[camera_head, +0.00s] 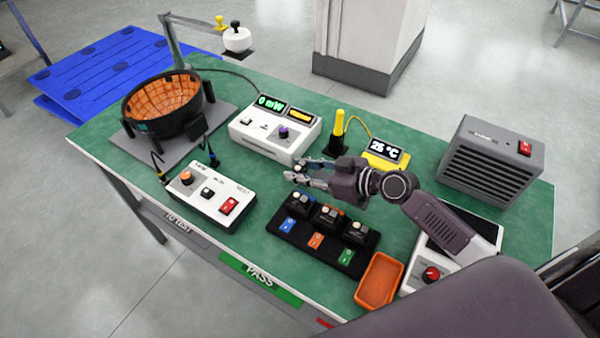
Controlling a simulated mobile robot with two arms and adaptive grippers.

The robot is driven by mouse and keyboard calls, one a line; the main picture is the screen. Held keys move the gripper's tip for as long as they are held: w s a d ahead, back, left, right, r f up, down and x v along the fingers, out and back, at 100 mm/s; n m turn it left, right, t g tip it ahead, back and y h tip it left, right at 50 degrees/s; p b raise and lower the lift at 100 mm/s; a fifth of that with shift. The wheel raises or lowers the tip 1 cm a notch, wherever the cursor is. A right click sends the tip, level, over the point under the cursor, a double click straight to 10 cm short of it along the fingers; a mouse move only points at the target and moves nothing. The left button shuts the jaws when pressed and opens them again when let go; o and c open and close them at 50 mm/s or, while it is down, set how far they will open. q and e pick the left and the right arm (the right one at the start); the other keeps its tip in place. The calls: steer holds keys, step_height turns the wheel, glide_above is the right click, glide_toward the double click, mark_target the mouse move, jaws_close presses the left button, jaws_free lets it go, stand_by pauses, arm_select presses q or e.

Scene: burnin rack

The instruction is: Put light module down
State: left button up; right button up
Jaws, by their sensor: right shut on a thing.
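My right gripper (298,172) is above the green bench, between the white meter box and the black module rack. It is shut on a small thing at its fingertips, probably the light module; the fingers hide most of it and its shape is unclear. The black rack (290,236) lies just in front of and below the gripper. It holds three dark modules with pale tops, in a row beside blue, orange and green switches. The held thing appears apart from the rack. My left gripper is not in view.
On the green bench (355,110) stand a black bowl with orange lining (168,103), a white meter box (262,140), a white control box (205,197), a yellow temperature display (384,154), a grey heater (490,165) and an orange tray (379,281). Bare bench shows at the back.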

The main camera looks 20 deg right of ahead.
steer(key=shift+f, duration=0.55)
steer(key=shift+f, duration=0.1)
steer(key=shift+f+b, duration=0.1)
steer(key=shift+b, duration=0.2)
steer(key=o, duration=1.2)
steer(key=shift+c, duration=0.2)
